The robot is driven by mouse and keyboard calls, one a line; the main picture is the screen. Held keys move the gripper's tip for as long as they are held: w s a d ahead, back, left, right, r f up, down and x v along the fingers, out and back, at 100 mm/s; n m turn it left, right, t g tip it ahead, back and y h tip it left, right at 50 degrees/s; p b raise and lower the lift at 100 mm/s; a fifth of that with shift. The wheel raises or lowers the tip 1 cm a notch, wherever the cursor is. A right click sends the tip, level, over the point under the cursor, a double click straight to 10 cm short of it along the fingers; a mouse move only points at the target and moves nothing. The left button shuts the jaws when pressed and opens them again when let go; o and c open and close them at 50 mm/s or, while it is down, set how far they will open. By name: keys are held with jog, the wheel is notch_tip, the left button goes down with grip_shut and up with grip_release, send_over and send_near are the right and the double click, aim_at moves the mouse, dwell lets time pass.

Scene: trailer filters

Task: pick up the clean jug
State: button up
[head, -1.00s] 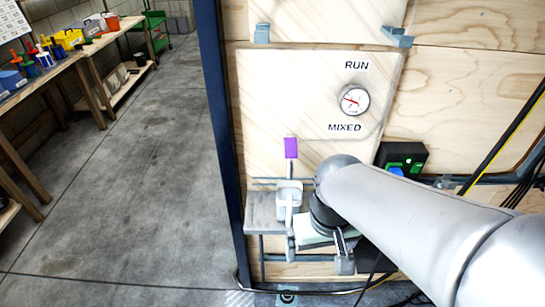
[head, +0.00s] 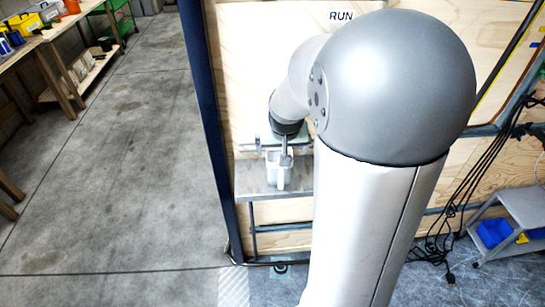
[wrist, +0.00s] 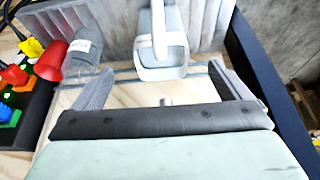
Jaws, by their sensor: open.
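The clean jug (head: 273,172), a pale grey-white container, stands on a small grey metal shelf (head: 245,184) against the plywood wall in the head view. In the wrist view the jug (wrist: 163,62) is at the top middle, with a white upright strip, apparently its handle, running up from it. My gripper (wrist: 160,72) is open, one finger on either side in the picture, with the jug beyond the gap. No contact shows, and I cannot judge the distance. In the head view my arm partly hides the shelf, and the fingers (head: 286,150) show only partly above the jug.
In the wrist view a clear labelled cylinder (wrist: 80,62) and a red cup (wrist: 50,62) stand left of the jug. A dark blue post (head: 208,120) rises left of the shelf. A cart with blue bins (head: 495,232) is at the right. Open floor lies left.

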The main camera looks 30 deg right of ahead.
jog(key=a+x, duration=0.1)
jog(key=x, duration=0.5)
jog(key=shift+d+p, duration=0.4)
jog(key=shift+d, duration=0.05)
jog(key=shift+f, duration=0.1)
jog(key=c, duration=2)
